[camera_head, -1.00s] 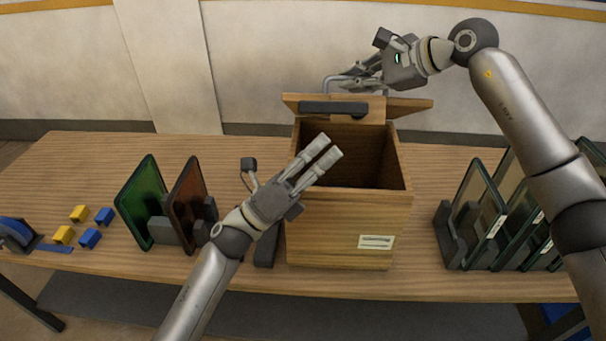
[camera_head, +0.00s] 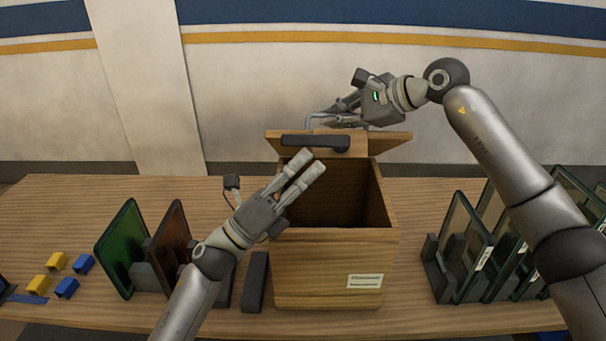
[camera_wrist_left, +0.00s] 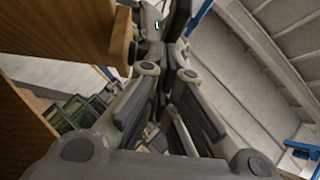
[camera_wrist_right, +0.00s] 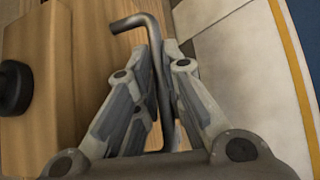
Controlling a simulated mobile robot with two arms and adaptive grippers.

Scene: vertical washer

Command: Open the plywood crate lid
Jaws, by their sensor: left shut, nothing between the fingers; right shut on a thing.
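The plywood crate (camera_head: 325,268) stands on the table with its top open and its dark interior showing. Its lid (camera_head: 390,143) is raised at the back edge and has a long dark grip (camera_head: 315,142) on it. My right gripper (camera_head: 335,115) is behind the raised lid, shut on a bent grey metal bar (camera_wrist_right: 153,60), which the right wrist view shows between the fingers beside the wood. My left gripper (camera_head: 307,161) is shut and empty over the left part of the crate opening. The left wrist view shows its fingers (camera_wrist_left: 165,115) near a wooden panel (camera_wrist_left: 60,30).
Green (camera_head: 125,250) and brown (camera_head: 170,240) panels stand in holders left of the crate, with yellow and blue blocks (camera_head: 57,262) farther left. A rack of glass panels (camera_head: 465,250) stands on the right. A dark bar (camera_head: 255,282) is beside the crate.

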